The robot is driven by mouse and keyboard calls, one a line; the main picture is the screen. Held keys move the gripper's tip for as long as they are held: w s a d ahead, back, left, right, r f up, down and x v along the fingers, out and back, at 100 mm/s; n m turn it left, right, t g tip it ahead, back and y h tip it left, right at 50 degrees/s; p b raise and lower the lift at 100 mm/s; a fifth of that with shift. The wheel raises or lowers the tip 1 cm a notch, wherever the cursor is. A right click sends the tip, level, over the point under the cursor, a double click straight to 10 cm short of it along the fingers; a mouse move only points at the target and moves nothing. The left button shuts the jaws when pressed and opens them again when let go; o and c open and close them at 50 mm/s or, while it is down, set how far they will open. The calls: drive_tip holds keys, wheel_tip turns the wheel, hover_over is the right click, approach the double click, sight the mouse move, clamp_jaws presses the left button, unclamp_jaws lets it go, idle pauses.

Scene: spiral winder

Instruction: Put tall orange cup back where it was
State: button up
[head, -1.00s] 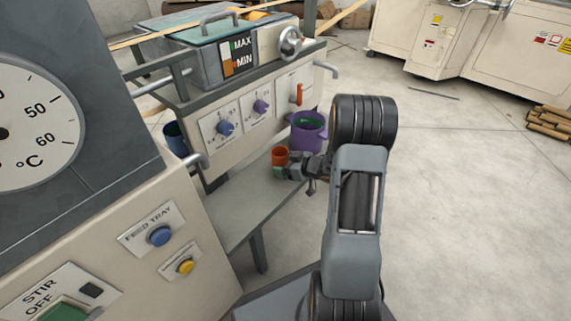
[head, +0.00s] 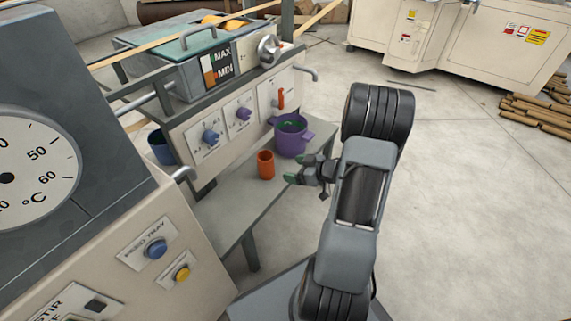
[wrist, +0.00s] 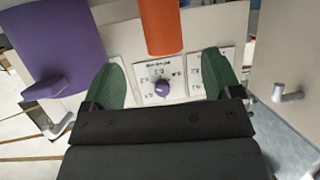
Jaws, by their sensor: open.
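The tall orange cup (head: 265,165) stands upright on the grey shelf (head: 232,204) below the control panel, in front and to the left of the purple pot. In the wrist view the cup (wrist: 161,27) shows at the top, ahead of and between the green fingertips, with a gap to them. My gripper (head: 299,170) is open and empty, to the right of the cup in the head view and apart from it. In the wrist view both fingers of my gripper (wrist: 166,88) are spread wide with nothing between them.
A purple two-handled pot (head: 291,137) stands on the shelf close behind my gripper; it also fills the left of the wrist view (wrist: 55,45). A blue cup (head: 161,147) is at the panel's left end. Knobs and a red lever (head: 281,98) stick out above the shelf. Open floor lies right.

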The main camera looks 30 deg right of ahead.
wheel_tip(320, 180, up, 10)
drive_tip(key=w+r+m+g+h, duration=0.15)
drive_tip(key=m+h, duration=0.25)
drive_tip(key=h, duration=0.6)
drive_tip(key=s+a+r+m+g+y, duration=0.2)
drive_tip(key=s+a+g, duration=0.5)
drive_tip(key=s+a, duration=0.8)
drive_tip(key=shift+a+r+y, duration=0.15)
drive_tip(key=shift+a+y, duration=0.25)
